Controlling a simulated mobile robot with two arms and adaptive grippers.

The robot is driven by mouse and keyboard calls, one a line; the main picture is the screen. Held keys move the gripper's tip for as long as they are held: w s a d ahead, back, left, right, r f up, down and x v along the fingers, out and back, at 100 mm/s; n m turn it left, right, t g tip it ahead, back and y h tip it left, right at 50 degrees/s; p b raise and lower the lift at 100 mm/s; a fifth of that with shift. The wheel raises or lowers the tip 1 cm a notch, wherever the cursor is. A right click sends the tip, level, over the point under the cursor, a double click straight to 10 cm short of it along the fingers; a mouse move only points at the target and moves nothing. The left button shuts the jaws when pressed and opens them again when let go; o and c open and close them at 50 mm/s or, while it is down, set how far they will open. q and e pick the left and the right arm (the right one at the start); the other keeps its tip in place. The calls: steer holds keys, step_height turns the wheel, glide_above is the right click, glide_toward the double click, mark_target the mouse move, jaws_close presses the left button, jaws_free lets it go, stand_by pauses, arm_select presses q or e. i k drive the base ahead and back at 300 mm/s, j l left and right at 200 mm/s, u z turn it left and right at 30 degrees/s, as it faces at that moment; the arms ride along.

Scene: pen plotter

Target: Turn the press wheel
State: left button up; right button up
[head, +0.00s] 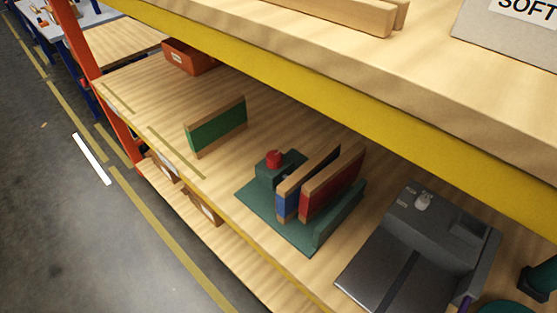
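I cannot make out a press wheel for certain. At the lower right edge, a dark green part (541,278) and a green rounded piece (503,308) are cut off by the frame, so I cannot tell what they belong to. A green fixture (255,208) with a red knob (273,159) stands on the shelf, with a blue-faced board (290,204) and a red-faced board (330,187) upright in it. Neither of my grippers shows in the head view.
A dark grey device (425,225) with a flat plate stands right of the fixture. A green-faced board (217,127) stands upright to the left, with an orange bin (188,57) behind. A yellow beam (330,95) and upper shelf overhang. Bare shelf lies around the green board.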

mark_target(274, 159)
steer(key=i+j+z, duration=0.2)
steer(key=z, duration=0.15)
steer(key=i+j+z, duration=0.15)
steer(key=j+z, duration=0.15)
steer(key=j, duration=0.15)
steer(key=i+j+z, duration=0.1)
steer(key=j+z, duration=0.25)
